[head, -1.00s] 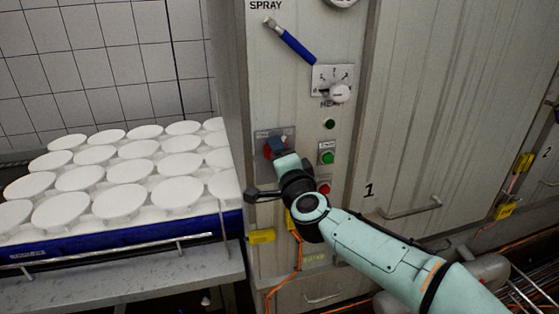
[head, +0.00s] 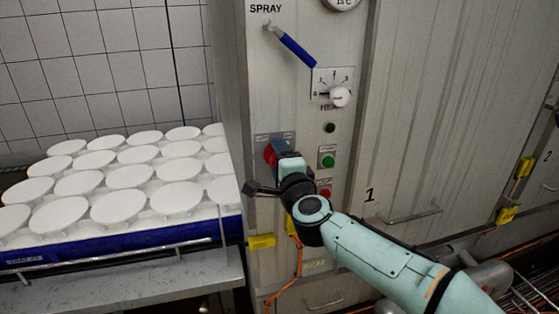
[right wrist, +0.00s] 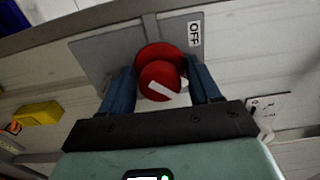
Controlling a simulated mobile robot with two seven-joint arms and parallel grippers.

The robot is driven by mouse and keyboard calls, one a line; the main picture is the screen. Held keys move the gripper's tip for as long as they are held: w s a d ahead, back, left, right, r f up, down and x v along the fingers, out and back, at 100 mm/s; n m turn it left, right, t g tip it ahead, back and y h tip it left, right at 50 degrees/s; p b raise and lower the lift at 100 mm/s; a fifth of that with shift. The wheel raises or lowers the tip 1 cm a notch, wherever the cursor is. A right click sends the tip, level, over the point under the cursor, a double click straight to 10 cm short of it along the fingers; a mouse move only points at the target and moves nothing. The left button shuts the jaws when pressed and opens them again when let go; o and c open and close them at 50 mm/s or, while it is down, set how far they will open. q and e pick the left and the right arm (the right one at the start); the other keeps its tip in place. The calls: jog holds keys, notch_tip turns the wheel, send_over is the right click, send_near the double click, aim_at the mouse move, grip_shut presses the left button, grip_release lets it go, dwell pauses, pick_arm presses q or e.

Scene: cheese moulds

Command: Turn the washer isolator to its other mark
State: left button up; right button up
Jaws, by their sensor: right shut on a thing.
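The washer isolator is a red round knob (head: 270,155) on a grey plate (head: 262,138) on the washer's front panel. In the right wrist view the knob (right wrist: 158,74) carries a white pointer stripe lying slantwise. An OFF label (right wrist: 195,33) is on the plate beside it; any other mark's wording cannot be read. My right gripper (head: 277,153) is at the knob. Its blue fingers (right wrist: 162,80) are closed on the knob, one on each side. My left gripper is not in view.
Green buttons (head: 327,157) and a red button (head: 324,192) sit close right of my gripper. A heat dial (head: 339,97) and a blue spray lever (head: 297,50) are above. A table with white moulds (head: 118,207) in a blue tray stands left. A yellow box (head: 261,241) is below.

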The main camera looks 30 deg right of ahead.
jog(key=o, duration=0.7)
jog(key=shift+s, duration=0.1)
jog(key=v, duration=1.3)
jog(key=shift+s, duration=0.15)
